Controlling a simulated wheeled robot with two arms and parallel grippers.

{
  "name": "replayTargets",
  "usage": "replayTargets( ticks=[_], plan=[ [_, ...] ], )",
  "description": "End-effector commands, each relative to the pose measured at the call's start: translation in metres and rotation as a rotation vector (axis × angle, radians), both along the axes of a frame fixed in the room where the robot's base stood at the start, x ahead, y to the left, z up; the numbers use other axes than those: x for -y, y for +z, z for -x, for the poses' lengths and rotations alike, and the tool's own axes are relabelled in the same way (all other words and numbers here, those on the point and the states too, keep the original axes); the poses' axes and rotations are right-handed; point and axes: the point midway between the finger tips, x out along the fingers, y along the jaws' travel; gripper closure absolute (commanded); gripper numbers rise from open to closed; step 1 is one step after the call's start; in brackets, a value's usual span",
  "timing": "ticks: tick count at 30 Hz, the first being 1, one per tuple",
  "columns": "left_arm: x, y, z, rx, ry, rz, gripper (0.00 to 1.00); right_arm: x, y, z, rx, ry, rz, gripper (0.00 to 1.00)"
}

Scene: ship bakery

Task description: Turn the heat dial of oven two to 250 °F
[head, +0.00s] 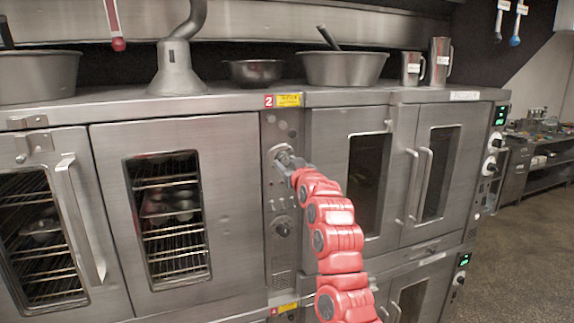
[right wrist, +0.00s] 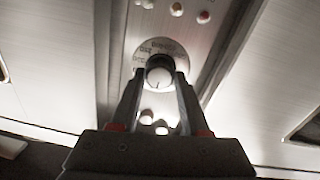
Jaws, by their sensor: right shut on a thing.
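The narrow control panel (head: 270,190) of oven two carries a red "2" label (head: 268,101) at its top. My right arm reaches up to this panel, and my right gripper (head: 288,164) is at the upper dial, which it mostly hides in the head view. In the right wrist view, the heat dial (right wrist: 160,72) is a dark round knob with a pale face, inside a ring of printed numbers too blurred to read. The right gripper's fingers (right wrist: 160,82) are shut on the knob from both sides. My left gripper is out of view.
A second knob (head: 283,226) sits lower on the same panel. Oven doors with handles flank the panel. Bowls (head: 342,68) and metal jugs (head: 439,60) stand on top. Another control panel (head: 494,150) with a green display is at the right. Open floor lies at far right.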

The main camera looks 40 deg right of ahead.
Motion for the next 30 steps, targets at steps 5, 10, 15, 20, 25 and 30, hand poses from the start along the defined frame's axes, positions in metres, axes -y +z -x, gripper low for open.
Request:
replayTargets(
  ticks=[5, 10, 15, 20, 25, 30],
  plan=[
    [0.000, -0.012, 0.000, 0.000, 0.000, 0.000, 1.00, -0.001, -0.002, -0.001, 0.015, 0.001, -0.037, 1.00],
    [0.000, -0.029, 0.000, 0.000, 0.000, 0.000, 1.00, -0.002, -0.002, -0.001, 0.038, 0.002, -0.121, 1.00],
    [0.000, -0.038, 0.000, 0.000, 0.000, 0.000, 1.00, -0.002, 0.000, -0.001, 0.065, 0.002, -0.244, 1.00],
    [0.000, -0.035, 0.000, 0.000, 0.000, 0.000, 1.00, -0.001, 0.004, 0.000, 0.098, 0.001, -0.387, 1.00],
    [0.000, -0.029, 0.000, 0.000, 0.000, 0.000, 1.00, 0.000, 0.003, 0.000, 0.132, 0.001, -0.547, 1.00],
    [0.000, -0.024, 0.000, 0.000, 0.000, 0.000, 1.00, 0.000, 0.002, 0.000, 0.169, 0.000, -0.704, 1.00]
  ],
)
